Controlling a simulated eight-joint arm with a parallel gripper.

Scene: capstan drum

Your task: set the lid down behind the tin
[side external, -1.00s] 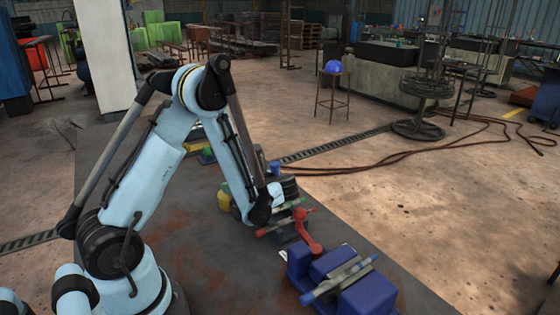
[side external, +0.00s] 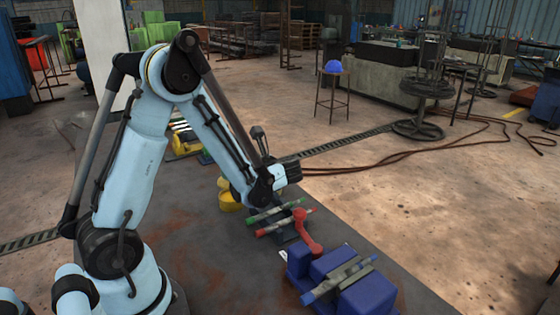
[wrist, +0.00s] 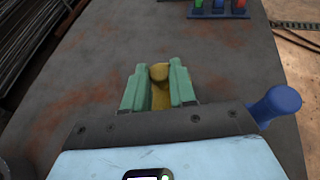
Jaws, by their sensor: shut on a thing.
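In the wrist view, the green fingers of my gripper (wrist: 159,88) are shut on a yellow piece, the lid (wrist: 159,73). Only a rounded end and a narrow strip of it show between the fingers. In the side view, a low yellow round thing, which looks like the tin (side external: 230,205), stands on the dark bench left of my wrist. A smaller yellow patch shows just above it; I cannot tell if that is the lid. My arm hides most of the gripper there.
A rack with coloured pieces (wrist: 219,9) is at the wrist view's top. A blue rounded thing (wrist: 276,104) is close right of my gripper. Bare bench (wrist: 90,70) lies left.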

